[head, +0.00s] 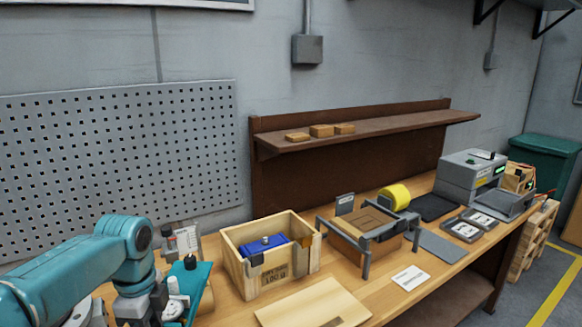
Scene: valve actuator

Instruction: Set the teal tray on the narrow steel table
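A flat teal piece (203,279), which may be the teal tray, lies on the wooden bench at the lower left, with small white and dark items at its left side. My teal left arm comes in from the left and bends down beside it. Its grey gripper end (140,308) is close to the left of the teal piece and partly cut off by the lower edge. I cannot tell whether it touches the piece or whether its fingers are open. My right gripper is not in view. No narrow steel table shows.
The wooden bench (398,309) holds an open wooden crate (295,277) with a blue device (262,247), a loose wooden lid (314,306), a grey-framed box fixture (378,225), and a grey machine (468,176). A pegboard (120,150) and shelf (375,134) stand behind.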

